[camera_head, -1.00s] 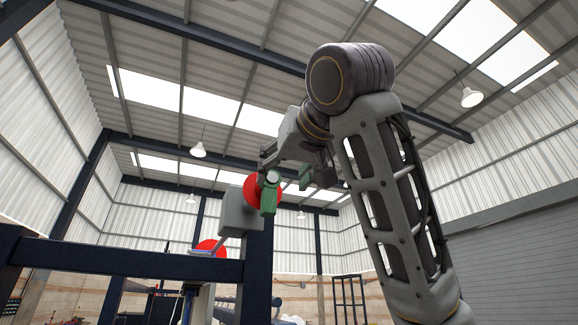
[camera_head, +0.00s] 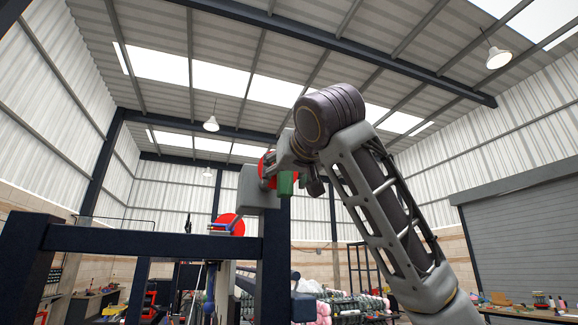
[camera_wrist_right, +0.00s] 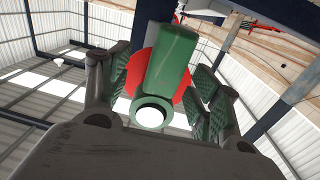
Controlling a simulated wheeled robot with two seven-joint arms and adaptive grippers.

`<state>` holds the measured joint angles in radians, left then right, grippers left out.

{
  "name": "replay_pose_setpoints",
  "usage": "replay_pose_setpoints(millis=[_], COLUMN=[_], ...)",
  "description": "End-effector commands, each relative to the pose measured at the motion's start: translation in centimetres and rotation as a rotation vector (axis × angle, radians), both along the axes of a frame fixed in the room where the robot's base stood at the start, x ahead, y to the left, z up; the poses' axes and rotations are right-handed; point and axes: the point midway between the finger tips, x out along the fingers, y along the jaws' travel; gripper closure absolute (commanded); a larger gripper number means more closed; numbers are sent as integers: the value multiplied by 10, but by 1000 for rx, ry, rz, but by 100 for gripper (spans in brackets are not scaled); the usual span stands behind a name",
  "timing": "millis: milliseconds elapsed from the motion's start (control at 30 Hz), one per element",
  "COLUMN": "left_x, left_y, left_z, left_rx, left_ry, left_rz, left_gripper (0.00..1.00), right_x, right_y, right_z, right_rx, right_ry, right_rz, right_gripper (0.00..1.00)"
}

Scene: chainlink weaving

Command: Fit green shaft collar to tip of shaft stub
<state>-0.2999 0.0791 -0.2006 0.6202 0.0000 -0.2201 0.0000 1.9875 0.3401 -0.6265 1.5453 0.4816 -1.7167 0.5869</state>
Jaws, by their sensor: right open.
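The green shaft collar (camera_wrist_right: 172,58) shows large in the right wrist view, with a ring at its near end around a bright white round face. That face looks like the shaft stub's tip (camera_wrist_right: 151,115), seen end-on. A red disc (camera_wrist_right: 138,72) lies behind the collar. My right gripper (camera_wrist_right: 164,72) is open, with its padded fingers on both sides of the collar; I cannot tell whether they touch it. In the head view the collar (camera_head: 286,184) shows beside the red disc (camera_head: 264,168), partly hidden by my right gripper. My left gripper is not in view.
The red disc is on a grey block (camera_head: 252,188) by a dark post. A dark blue beam (camera_head: 150,243) runs across the left, with a second red disc (camera_head: 230,224) above it. Benches with parts stand farther back.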

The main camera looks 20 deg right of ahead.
Motion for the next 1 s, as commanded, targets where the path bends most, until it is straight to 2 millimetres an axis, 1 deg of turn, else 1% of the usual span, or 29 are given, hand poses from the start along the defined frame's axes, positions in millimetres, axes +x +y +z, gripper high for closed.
replay_pose_setpoints(millis=[100,367,467,700,800,1000], left_x=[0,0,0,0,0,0], left_y=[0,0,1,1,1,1], left_z=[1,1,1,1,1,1], left_rx=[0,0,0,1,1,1], left_ry=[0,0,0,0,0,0], left_rz=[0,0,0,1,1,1], left_gripper=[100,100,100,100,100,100], right_x=[3,4,4,4,4,3], right_y=[0,0,0,0,0,0], right_z=[0,-1,-1,-1,-1,0], right_rx=[0,0,0,0,0,0], right_ry=[0,0,0,0,0,-1], right_rz=[0,0,0,0,0,1], right_gripper=[37,37,47,78,90,90])
